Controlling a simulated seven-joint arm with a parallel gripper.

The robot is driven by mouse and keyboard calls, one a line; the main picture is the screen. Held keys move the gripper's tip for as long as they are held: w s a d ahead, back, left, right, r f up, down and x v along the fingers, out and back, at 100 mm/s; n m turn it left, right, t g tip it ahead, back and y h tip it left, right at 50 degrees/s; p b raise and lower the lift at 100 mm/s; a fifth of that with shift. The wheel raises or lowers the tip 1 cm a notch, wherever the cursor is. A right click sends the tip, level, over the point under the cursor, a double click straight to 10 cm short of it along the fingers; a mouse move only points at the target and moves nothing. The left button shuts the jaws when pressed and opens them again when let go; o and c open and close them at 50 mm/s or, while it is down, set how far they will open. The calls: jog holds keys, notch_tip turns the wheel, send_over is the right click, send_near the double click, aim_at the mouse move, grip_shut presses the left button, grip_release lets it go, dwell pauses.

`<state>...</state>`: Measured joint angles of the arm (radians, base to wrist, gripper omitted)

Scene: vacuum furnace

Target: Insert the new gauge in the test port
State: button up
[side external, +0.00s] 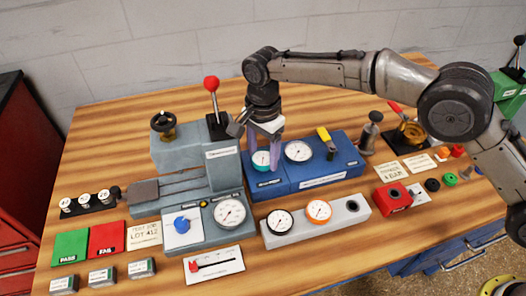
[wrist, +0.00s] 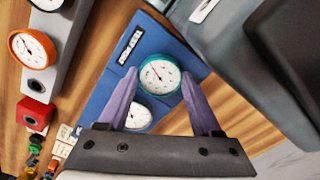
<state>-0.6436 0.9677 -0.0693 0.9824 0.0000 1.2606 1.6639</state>
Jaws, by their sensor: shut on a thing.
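A teal-rimmed gauge with a white dial (side external: 261,160) is between the fingertips of my gripper (side external: 262,158), at the left end of the blue block (side external: 290,183). In the wrist view, my gripper's purple fingers (wrist: 160,82) hold the teal-rimmed gauge (wrist: 160,76) from both sides, dial facing the camera. My gripper is shut on it. The gauge is over or in the blue block; its stem and any port beneath are hidden, so I cannot tell if it is seated. A second white-dial gauge (side external: 298,151) sits on the same block.
A grey rack (side external: 300,231) in front holds a black-rimmed gauge (side external: 280,222) and an orange-rimmed gauge (side external: 319,211), with an empty hole at its right. The grey machine (side external: 217,176) with a red-knobbed lever (side external: 211,84) stands close left. A yellow-handled valve (side external: 326,139) is right.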

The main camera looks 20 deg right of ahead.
jog(key=shift+f, duration=0.2)
dwell(0.6)
jog(key=o, duration=1.5)
jog(key=shift+r, duration=3)
